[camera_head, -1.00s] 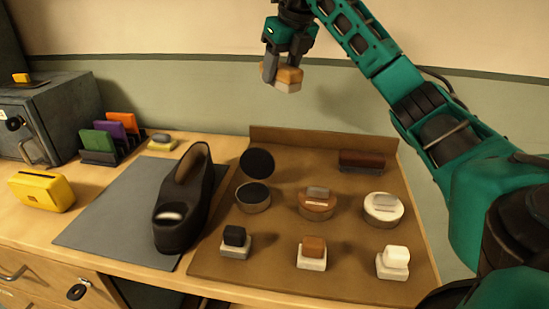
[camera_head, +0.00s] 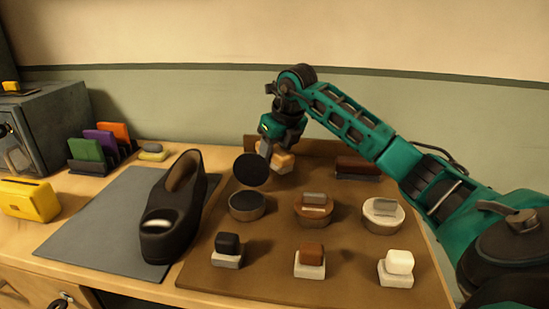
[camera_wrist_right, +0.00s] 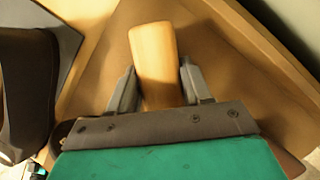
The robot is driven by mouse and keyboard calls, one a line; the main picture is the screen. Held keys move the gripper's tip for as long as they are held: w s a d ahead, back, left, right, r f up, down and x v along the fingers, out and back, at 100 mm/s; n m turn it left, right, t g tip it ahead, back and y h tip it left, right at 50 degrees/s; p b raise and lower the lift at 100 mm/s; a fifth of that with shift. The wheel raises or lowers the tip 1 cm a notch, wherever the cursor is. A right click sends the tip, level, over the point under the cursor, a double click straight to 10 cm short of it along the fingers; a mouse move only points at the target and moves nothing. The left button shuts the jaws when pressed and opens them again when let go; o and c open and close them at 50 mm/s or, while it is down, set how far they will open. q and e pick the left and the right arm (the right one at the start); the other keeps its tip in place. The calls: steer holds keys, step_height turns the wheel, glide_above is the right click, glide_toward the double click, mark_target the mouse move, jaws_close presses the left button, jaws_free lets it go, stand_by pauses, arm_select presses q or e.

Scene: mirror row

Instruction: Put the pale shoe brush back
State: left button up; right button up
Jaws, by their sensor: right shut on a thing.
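The pale shoe brush (camera_head: 283,163), with a light tan wooden back, is between the fingers of my right gripper (camera_head: 272,150). In the right wrist view the brush (camera_wrist_right: 154,62) shows its smooth wooden top, with a finger of the gripper (camera_wrist_right: 158,85) on each side. It is over the back part of the brown board (camera_head: 335,283); I cannot tell whether it touches the board. A dark brown brush (camera_head: 357,166) lies at the board's back right. My left gripper is not in view.
A dark round lid (camera_head: 251,169) stands close left of the brush. In front are a dark tin (camera_head: 246,206), a brown tin (camera_head: 313,215) and a white tin (camera_head: 382,219), then small block daubers. A black shoe (camera_head: 170,215) stands on the grey mat (camera_head: 95,225).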

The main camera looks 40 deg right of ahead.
steer(key=shift+f, duration=0.75)
steer(key=shift+f, duration=0.1)
steer(key=o, duration=1)
